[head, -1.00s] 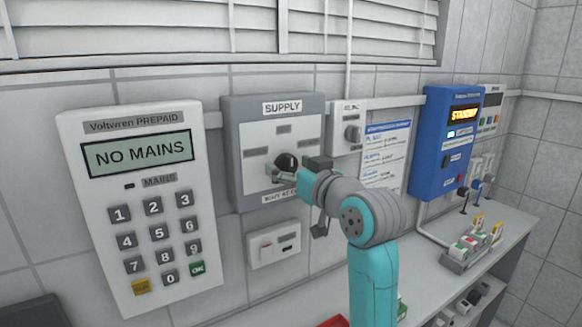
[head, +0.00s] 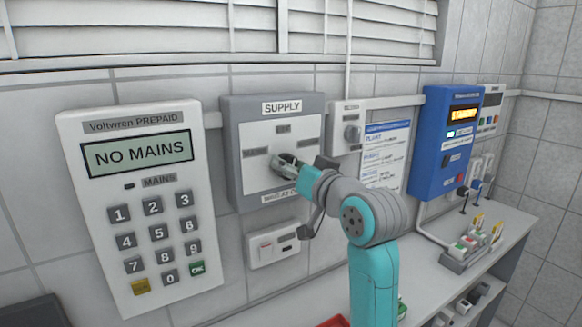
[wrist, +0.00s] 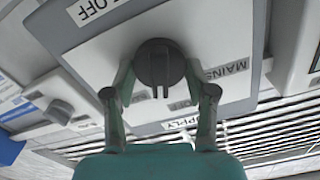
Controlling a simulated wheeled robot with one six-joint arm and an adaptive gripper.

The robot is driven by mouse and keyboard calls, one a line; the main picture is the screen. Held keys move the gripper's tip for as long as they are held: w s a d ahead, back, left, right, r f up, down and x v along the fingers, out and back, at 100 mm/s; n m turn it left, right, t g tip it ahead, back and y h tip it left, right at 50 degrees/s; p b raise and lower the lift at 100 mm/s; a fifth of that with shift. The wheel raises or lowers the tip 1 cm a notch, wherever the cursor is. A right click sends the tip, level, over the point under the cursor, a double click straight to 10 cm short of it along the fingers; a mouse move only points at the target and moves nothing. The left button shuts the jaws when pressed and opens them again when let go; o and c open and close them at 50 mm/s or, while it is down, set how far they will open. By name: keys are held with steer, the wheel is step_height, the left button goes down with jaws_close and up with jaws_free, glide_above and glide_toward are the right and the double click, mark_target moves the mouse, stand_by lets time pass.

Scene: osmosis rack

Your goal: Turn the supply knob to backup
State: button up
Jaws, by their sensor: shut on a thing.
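The grey supply panel (head: 234,175) hangs on the wall in the middle of the head view, labelled SUPPLY at its top. The MAINS label (wrist: 228,70) is to the knob's right there, the picture being roughly upside down. My gripper (wrist: 158,92) is shut on the knob, one finger on each side. In the head view my gripper (head: 286,163) covers most of the knob. The right-hand label (head: 309,144) is too blurred to read.
The prepaid meter (head: 140,200) at left reads NO MAINS. A smaller knob box (head: 350,133) and a printed sheet (head: 385,155) are close right of the panel. A blue unit (head: 445,150) hangs further right above a counter (head: 480,225). A switch plate (head: 273,246) sits below the panel.

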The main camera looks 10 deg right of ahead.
steer(key=m, duration=0.4)
steer(key=shift+d+f+m, duration=0.1)
steer(key=shift+m, duration=1.8)
steer(key=o, duration=1.1)
steer(key=shift+o, duration=0.2)
steer(key=v, duration=1.2)
steer(key=shift+d, duration=0.1)
